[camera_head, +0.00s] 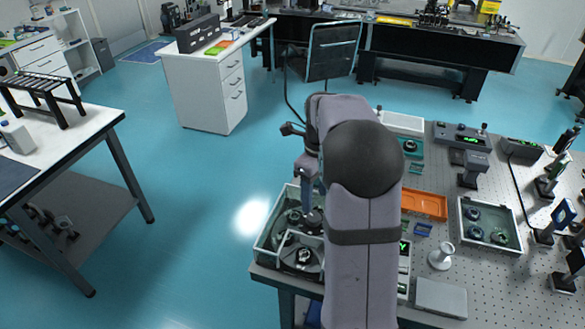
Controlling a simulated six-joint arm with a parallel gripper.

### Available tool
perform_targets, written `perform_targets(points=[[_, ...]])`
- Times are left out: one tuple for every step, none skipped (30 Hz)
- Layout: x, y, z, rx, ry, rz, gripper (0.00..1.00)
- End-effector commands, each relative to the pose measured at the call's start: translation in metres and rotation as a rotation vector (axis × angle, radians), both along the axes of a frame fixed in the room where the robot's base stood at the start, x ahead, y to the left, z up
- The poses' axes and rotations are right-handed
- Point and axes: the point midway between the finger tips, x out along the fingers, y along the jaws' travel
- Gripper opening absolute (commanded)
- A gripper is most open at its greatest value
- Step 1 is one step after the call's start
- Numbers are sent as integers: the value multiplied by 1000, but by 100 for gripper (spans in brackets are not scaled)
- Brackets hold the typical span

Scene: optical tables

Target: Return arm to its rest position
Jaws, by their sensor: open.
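My arm (362,260) rises from the bottom centre and reaches forward over the left part of the optical table (455,200). Its large rounded joint hides part of the table. My gripper (308,208) hangs down at the left of the arm, above a clear-walled bin (262,250) at the table's left edge. It is small and dark in this view; I see nothing held in its jaws, which are open. The bin holds several dark round parts and a white square piece. I cannot tell how far the jaws are above these parts.
An orange tray (425,204), a grey tray with round parts (488,225), a white post (441,256) and a grey box (441,298) stand right of my arm. Optics mounts (560,225) line the right side. A white bench (60,145) stands left; the blue floor between is clear.

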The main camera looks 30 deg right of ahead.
Motion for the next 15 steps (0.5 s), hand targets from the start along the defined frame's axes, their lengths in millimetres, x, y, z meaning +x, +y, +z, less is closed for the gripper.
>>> perform_targets(points=[[0, 0, 0, 0, 0, 0, 51], [0, 0, 0, 0, 0, 0, 51], [0, 1, 0, 0, 0, 6, 51], [-1, 2, 0, 0, 0, 17, 51], [-1, 4, 0, 0, 0, 34, 51], [-2, 7, 0, 0, 0, 63, 51], [-4, 9, -1, 0, 0, 93, 51], [-5, 13, -1, 0, 0, 129, 51], [-8, 18, -2, 0, 0, 185, 51], [-10, 22, -2, -1, 0, 235, 51], [-13, 28, -3, 0, 2, 293, 51], [-17, 35, -4, -1, 1, 377, 51], [-20, 41, -5, 0, 1, 446, 51], [-24, 48, -6, 0, 1, 520, 51], [-30, 56, -7, 0, 1, 622, 51]])
